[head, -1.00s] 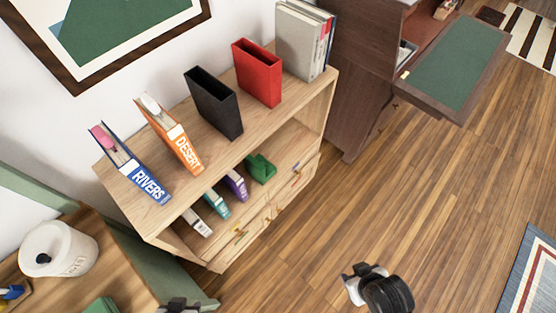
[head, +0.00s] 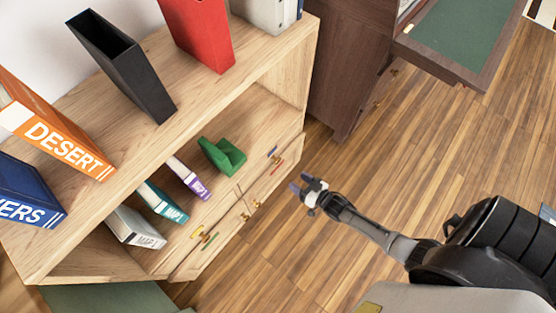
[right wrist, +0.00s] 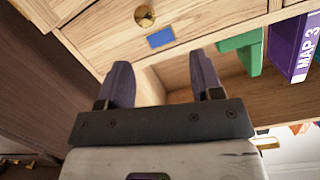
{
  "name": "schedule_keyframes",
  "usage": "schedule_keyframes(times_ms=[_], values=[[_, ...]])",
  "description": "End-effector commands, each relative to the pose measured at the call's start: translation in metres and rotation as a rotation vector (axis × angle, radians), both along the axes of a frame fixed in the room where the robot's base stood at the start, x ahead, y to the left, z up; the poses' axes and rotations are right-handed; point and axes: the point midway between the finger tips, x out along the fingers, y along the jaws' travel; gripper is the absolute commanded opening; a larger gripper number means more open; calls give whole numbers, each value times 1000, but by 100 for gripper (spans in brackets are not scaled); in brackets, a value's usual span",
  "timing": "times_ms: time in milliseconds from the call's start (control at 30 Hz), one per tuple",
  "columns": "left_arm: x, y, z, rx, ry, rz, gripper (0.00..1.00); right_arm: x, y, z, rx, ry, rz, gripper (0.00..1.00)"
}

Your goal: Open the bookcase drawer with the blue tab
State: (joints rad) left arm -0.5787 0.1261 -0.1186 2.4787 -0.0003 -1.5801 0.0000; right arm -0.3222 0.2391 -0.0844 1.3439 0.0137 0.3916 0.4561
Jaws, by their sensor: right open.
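The wooden bookcase (head: 215,110) fills the left and middle of the head view. Its low row of drawer fronts faces right. The small blue tab (head: 271,152) is near the right end of that row; the drawer looks shut. In the right wrist view the blue tab (right wrist: 160,38) sits beside a round brass knob (right wrist: 145,16) on the drawer front. My right gripper (head: 304,188) is open and empty, in front of that drawer and apart from it. Its two fingers (right wrist: 163,78) point towards the drawer in the wrist view. My left gripper is out of view.
Other drawer fronts carry coloured tabs and brass knobs (head: 245,214). A dark wooden desk (head: 345,70) stands right of the bookcase. The wooden floor (head: 440,150) in front is clear.

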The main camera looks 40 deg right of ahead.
Motion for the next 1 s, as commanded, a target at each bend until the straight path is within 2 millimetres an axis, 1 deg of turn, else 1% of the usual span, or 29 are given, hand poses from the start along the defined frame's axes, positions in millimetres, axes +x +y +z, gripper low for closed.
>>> schedule_keyframes(times_ms=[33, 100, 300, 433, 567, 800, 1000], values=[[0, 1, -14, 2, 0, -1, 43, -1, -6, -17, 11, -32, 1, 60], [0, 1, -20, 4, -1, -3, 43, -4, -12, -24, 31, -78, 5, 60], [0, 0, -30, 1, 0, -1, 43, -9, -22, -35, 64, -155, 15, 60], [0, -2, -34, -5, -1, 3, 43, -2, -22, -36, 72, -173, 18, 60], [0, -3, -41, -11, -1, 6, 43, 17, -19, -37, 72, -177, 19, 60], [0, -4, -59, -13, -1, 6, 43, 62, -13, -38, 71, -175, 18, 60], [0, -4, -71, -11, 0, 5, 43, 94, -8, -38, 72, -173, 18, 60]])
